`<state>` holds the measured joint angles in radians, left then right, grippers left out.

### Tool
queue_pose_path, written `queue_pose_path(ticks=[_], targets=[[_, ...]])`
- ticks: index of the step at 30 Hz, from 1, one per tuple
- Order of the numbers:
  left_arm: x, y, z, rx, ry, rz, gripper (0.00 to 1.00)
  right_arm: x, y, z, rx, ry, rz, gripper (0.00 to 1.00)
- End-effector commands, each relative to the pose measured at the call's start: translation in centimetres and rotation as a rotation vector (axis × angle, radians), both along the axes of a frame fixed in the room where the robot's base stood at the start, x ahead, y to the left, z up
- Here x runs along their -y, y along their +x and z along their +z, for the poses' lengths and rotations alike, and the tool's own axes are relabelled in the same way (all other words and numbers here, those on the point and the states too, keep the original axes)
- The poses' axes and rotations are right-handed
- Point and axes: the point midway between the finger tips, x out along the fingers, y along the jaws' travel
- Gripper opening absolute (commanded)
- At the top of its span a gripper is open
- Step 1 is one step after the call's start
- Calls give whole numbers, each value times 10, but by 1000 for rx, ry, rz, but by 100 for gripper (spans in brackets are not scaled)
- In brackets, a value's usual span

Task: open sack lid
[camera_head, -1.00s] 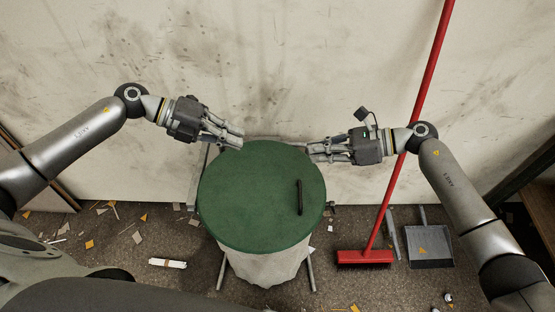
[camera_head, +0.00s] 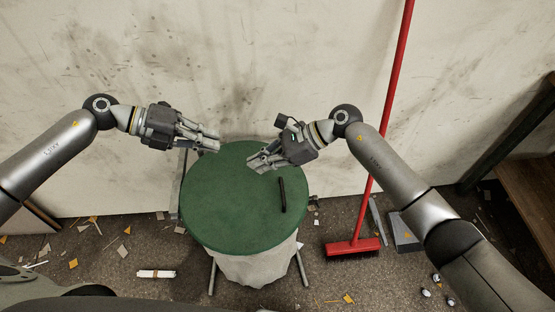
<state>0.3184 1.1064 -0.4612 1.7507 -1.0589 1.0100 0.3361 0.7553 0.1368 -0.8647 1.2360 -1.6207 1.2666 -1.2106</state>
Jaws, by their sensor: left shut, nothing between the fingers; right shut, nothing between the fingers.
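The round green lid (camera_head: 228,205) lies on top of the pale sack (camera_head: 258,268), covering its mouth. A black bar handle (camera_head: 283,195) stands out on the right part of the lid. My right gripper (camera_head: 252,165) is shut and empty, in front of the lid's back part in the picture, up and left of the handle and apart from it. My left gripper (camera_head: 217,143) is shut and empty near the lid's back left edge. I cannot tell whether either gripper touches the lid.
A metal stand (camera_head: 212,277) carries the sack. A red broom (camera_head: 353,247) leans on the wall to the right, with a grey dustpan (camera_head: 403,232) beside it. Scraps and a white roll (camera_head: 156,274) litter the floor. A wooden bench (camera_head: 530,190) stands at the far right.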

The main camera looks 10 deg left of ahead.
Motion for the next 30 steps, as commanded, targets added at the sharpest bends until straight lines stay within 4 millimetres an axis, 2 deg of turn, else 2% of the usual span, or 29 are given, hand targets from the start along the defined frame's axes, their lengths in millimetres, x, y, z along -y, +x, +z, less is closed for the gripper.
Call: queue_pose_path(ticks=[6, 30], targets=[[0, 0, 0, 0, 0, 0, 0, -10, -3, 9, -1, -1, 0, 0], [0, 0, 0, 0, 0, 0, 0, -11, -4, 10, -3, -2, -1, 0]])
